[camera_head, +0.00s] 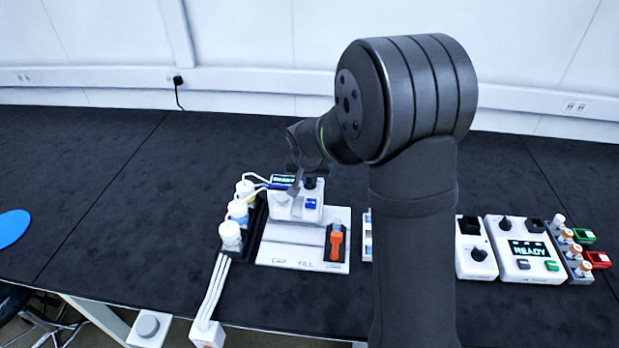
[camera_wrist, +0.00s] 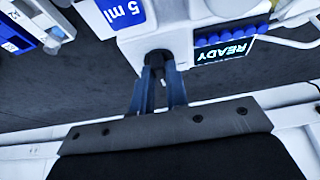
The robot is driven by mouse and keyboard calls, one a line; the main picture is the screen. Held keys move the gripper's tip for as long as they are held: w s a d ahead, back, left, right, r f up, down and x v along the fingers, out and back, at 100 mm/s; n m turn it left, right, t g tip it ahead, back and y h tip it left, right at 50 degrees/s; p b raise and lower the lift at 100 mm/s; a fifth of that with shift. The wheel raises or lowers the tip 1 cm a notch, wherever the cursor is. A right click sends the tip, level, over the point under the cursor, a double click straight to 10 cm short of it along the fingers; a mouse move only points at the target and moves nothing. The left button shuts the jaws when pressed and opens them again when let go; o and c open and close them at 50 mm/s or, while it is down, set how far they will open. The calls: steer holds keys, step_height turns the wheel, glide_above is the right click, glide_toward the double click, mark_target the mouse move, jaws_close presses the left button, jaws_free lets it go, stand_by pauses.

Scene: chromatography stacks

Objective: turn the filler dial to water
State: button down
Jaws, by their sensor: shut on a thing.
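The filler (camera_head: 295,208) is a white unit with a small lit display, on a pale base plate left of my arm in the head view. In the wrist view its white body (camera_wrist: 205,28) shows a blue "5 ml" label and a display (camera_wrist: 224,52) reading READY, upside down. The black filler dial (camera_wrist: 157,56) sits on this body. My gripper (camera_wrist: 160,75) is shut on the dial, one finger on each side. In the head view my wrist hangs over the filler. The fingers hide much of the dial, and I cannot read its setting.
White-capped bottles (camera_head: 237,210) stand in a black rack left of the filler, with tubes running to it. An orange-handled part (camera_head: 336,244) is on the front right of the plate. Another READY unit (camera_head: 522,250) and several vials (camera_head: 573,250) stand farther right.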

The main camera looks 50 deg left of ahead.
steer(key=shift+n, duration=0.3)
steer(key=n, duration=0.1)
steer(key=n+g, duration=0.1)
steer(key=n, duration=0.2)
steer(key=shift+w+d+g+y, duration=0.2)
steer(key=shift+w+g+y, duration=0.1)
steer(key=shift+y, duration=0.1)
steer(key=n+g, duration=0.1)
steer(key=n, duration=0.1)
steer(key=n+g, duration=0.1)
steer(key=n, duration=0.2)
steer(key=shift+w, duration=0.2)
steer(key=shift+n, duration=0.3)
steer(key=c, duration=1.4)
jaws_free()
steer(key=shift+c, duration=0.2)
steer(key=shift+y, duration=0.3)
steer(key=v, duration=1.7)
steer(key=shift+r, duration=0.25)
